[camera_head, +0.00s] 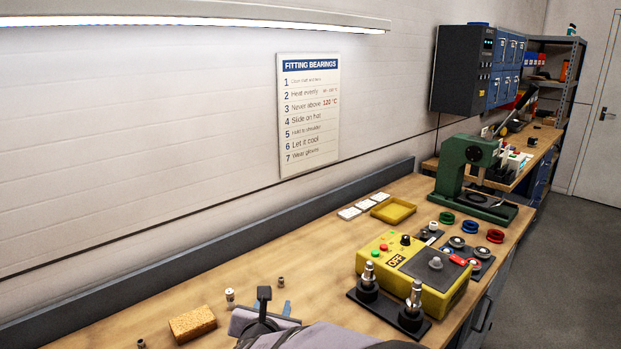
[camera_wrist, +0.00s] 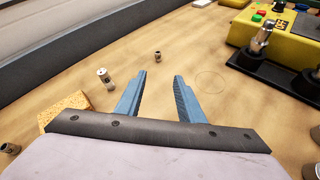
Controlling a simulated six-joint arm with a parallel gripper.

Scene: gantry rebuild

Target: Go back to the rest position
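My gripper (camera_wrist: 161,98) shows in the wrist view with its two blue fingers spread apart and nothing between them. It is over the wooden bench (camera_wrist: 205,50), with bare wood in sight beyond the fingertips. In the head view my gripper (camera_head: 276,308) is at the bottom, largely hidden behind my own arm. Its fingertips are only partly visible there, to the right of a tan sponge block (camera_head: 193,323).
A yellow heater box (camera_head: 415,275) stands to the right, with two metal shafts on black bases (camera_head: 368,295) before it. Small metal bushings (camera_wrist: 103,75) lie near my gripper. A green press (camera_head: 465,170) and yellow tray (camera_head: 394,211) are farther back.

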